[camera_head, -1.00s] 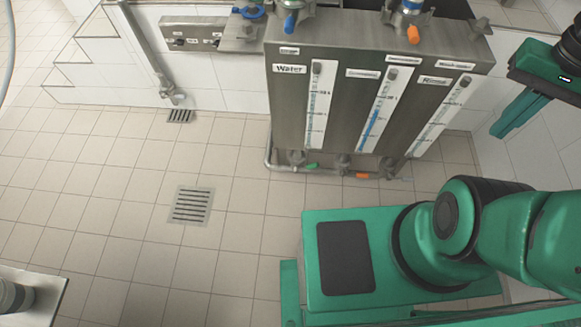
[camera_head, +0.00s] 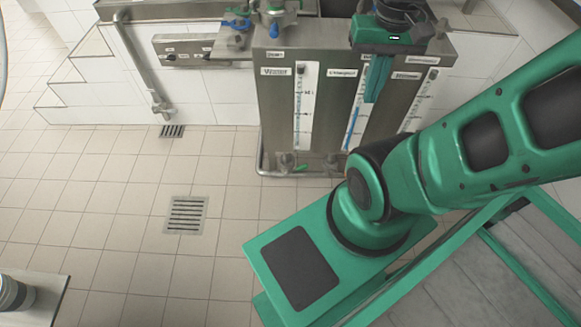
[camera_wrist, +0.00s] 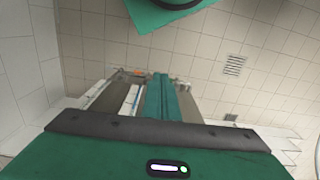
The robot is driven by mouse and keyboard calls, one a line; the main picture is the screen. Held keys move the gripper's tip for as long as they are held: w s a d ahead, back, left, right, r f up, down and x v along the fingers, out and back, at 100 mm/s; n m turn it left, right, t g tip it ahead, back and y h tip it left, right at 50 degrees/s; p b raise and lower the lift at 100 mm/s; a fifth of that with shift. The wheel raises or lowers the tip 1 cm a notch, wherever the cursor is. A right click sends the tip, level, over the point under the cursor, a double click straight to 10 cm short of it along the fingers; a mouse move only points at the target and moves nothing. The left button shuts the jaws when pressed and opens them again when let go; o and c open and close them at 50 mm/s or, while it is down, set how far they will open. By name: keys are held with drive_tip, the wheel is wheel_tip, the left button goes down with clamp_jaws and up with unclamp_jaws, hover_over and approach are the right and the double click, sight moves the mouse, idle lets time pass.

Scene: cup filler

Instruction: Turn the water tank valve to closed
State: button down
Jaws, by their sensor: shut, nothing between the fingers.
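The water tank (camera_head: 276,110) is the left section of a steel tank unit, labelled "Water", with a clear level gauge (camera_head: 304,105) on its front. A small green valve handle (camera_head: 301,168) is on the pipe under it. A blue handle (camera_head: 274,31) hangs at the top front edge above it. Which of these is the named valve, I cannot tell. My gripper (camera_head: 371,99) is shut and empty, pointing down in front of the right part of the unit, to the right of both handles. In the wrist view, its fingers (camera_wrist: 161,77) lie together and hide part of the unit.
Another blue handle (camera_head: 237,23) is on the bench to the left. A lower pipe (camera_head: 262,165) runs round the unit's foot. Floor drains (camera_head: 186,214) lie in the open tiled floor at left. An orange handle (camera_wrist: 137,73) shows in the wrist view.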

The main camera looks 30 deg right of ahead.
drive_tip(key=shift+a, duration=0.1)
drive_tip(key=w+a+n+t, duration=0.2)
drive_tip(key=w+a+n, duration=0.15)
drive_tip(key=w, duration=0.55)
drive_tip(key=w+a+n+t, duration=0.1)
drive_tip(key=w+a+n, duration=0.1)
drive_tip(key=w+a, duration=0.5)
drive_tip(key=w+d+f+m+h, duration=0.1)
drive_tip(key=w+f, duration=0.4)
drive_tip(key=w, duration=0.2)
drive_tip(key=w+f+m+h, duration=0.1)
drive_tip(key=w+f, duration=0.5)
drive_tip(key=w, duration=0.2)
drive_tip(key=w+d+f+m+g+h, duration=0.1)
drive_tip(key=w+f, duration=0.2)
drive_tip(key=f, duration=0.7)
drive_tip(key=w+f+m+g+h, duration=0.1)
drive_tip(key=w+f+g+h, duration=0.15)
drive_tip(key=f, duration=0.85)
drive_tip(key=m+g+h, duration=0.1)
drive_tip(key=h, duration=0.1)
approach(301, 167)
drive_tip(key=x, duration=0.6)
drive_tip(key=shift+w+d+f, duration=0.15)
drive_tip(key=shift+d+f, duration=0.05)
